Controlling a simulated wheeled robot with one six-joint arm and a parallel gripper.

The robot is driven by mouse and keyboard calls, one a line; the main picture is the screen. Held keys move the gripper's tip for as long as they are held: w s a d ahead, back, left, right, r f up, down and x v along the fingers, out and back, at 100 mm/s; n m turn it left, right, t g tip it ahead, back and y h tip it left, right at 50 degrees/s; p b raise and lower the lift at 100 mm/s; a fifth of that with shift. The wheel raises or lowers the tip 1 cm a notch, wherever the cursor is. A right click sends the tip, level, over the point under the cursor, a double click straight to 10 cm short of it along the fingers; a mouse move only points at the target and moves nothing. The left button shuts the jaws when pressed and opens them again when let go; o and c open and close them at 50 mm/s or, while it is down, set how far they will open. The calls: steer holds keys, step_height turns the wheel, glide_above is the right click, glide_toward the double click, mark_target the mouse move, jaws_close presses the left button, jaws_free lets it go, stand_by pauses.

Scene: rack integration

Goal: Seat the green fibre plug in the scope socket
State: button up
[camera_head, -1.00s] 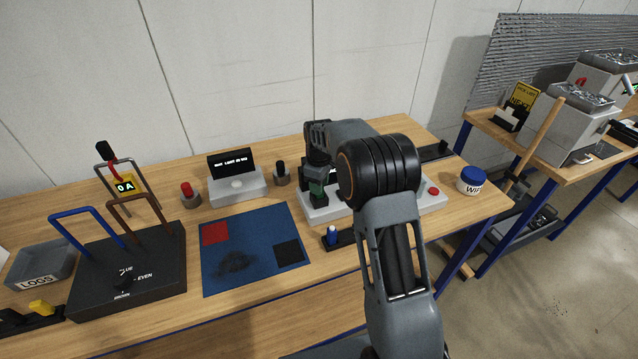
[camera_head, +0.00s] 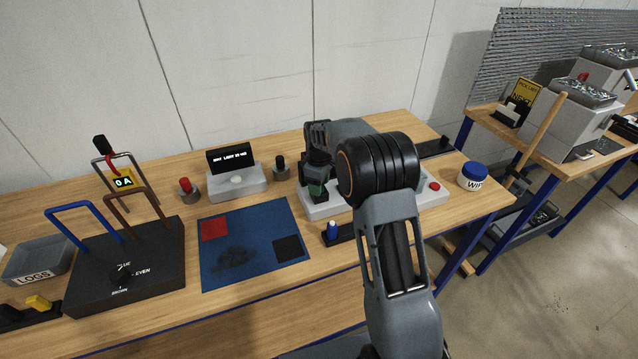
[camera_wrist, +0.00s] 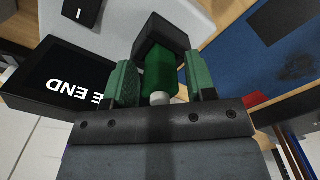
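The green fibre plug (camera_wrist: 160,72) stands between my gripper's fingers in the wrist view, its pale end toward the wrist. Its far end meets a black square block (camera_wrist: 160,36), seemingly the socket; how deep it sits is hidden. My gripper (camera_wrist: 161,82) has a green-padded finger on each side of the plug, with narrow gaps showing, so it looks open around it. In the head view my gripper (camera_head: 317,186) is over the left part of the white scope box (camera_head: 320,209), largely behind my arm. The plug cannot be made out there.
A blue mat (camera_head: 255,218) lies left of the scope box. A blue plug (camera_head: 332,230) stands in a black holder (camera_head: 345,238) in front. A black screen (camera_wrist: 75,70) showing "END" is close beside my gripper. A wipes tub (camera_head: 473,177) stands at right.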

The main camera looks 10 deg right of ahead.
steer(key=shift+o, duration=1.2)
steer(key=shift+r, duration=0.1)
step_height(320, 180, up, 14)
steer(key=b, duration=0.1)
steer(key=shift+f, duration=0.2)
step_height(320, 180, down, 3)
steer(key=shift+r+m, duration=0.2)
steer(key=shift+m, duration=1)
steer(key=s+m+t, duration=0.4)
steer(key=s+m, duration=0.3)
steer(key=s, duration=2.1)
steer(key=shift+d+r+m+t, duration=0.15)
steer(key=shift+r+m+t, duration=0.15)
steer(key=shift+r+m, duration=0.1)
